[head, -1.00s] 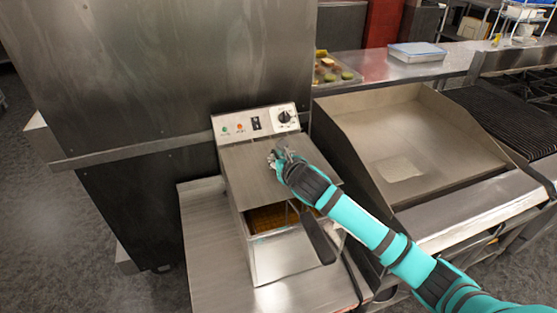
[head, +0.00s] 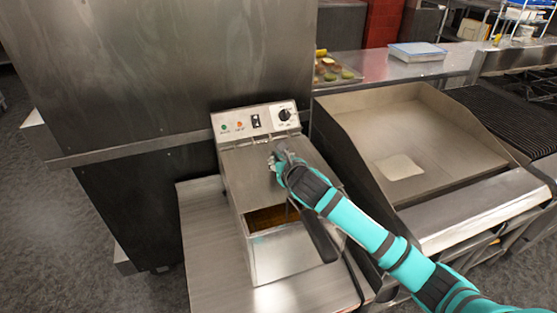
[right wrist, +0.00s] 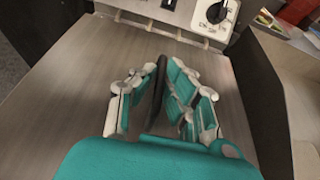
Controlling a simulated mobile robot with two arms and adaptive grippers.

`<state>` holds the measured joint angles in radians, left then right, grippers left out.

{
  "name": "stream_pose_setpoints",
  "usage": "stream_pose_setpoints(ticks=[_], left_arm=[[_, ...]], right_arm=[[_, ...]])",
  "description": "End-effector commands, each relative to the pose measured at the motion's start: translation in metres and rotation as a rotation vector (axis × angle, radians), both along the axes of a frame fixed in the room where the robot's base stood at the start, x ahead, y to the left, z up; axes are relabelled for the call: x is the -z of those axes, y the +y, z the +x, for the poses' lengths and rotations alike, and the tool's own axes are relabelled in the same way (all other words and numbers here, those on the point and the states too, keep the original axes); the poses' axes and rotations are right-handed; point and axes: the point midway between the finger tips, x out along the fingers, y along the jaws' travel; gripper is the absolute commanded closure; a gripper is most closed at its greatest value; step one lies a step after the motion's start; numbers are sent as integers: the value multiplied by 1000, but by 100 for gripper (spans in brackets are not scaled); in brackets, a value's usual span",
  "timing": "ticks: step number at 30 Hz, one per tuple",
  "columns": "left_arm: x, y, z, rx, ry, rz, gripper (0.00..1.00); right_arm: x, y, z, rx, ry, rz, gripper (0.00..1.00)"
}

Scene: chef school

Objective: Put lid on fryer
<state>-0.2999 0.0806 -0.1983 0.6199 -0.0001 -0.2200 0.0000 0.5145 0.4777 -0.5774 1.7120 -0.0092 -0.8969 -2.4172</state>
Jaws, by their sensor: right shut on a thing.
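The fryer (head: 300,252) is a steel box on a steel counter, with a control panel at its back. The flat steel lid (head: 247,175) lies over the back and middle of the fryer top. A strip of the opening with brown oil or basket (head: 268,217) shows in front of the lid. My right gripper (head: 277,160) is over the lid and shut on the lid's dark upright handle (right wrist: 155,92), seen between the fingers in the right wrist view. The lid (right wrist: 75,85) fills much of that view. My left gripper is not in view.
A black basket handle (head: 320,236) sticks out at the fryer's front right. A griddle (head: 430,140) stands to the right. A tall steel cabinet (head: 160,70) stands behind left. A food tray (head: 335,72) is at the back.

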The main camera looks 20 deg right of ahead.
Motion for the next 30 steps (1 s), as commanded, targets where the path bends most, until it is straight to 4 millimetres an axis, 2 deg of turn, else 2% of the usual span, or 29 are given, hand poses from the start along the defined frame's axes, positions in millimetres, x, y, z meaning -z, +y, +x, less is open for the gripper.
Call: stream_pose_setpoints(ticks=[10,11,12,17,26,30], left_arm=[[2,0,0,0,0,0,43],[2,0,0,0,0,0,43],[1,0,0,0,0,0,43],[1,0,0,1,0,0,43],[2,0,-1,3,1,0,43],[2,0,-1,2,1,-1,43]], right_arm=[[6,0,0,0,-3,-1,100],[5,0,1,0,-4,-1,88],[5,0,0,0,-4,-1,83],[6,0,0,0,-2,-1,63],[7,0,-2,1,2,-1,63],[2,-1,-14,0,0,-3,63]])
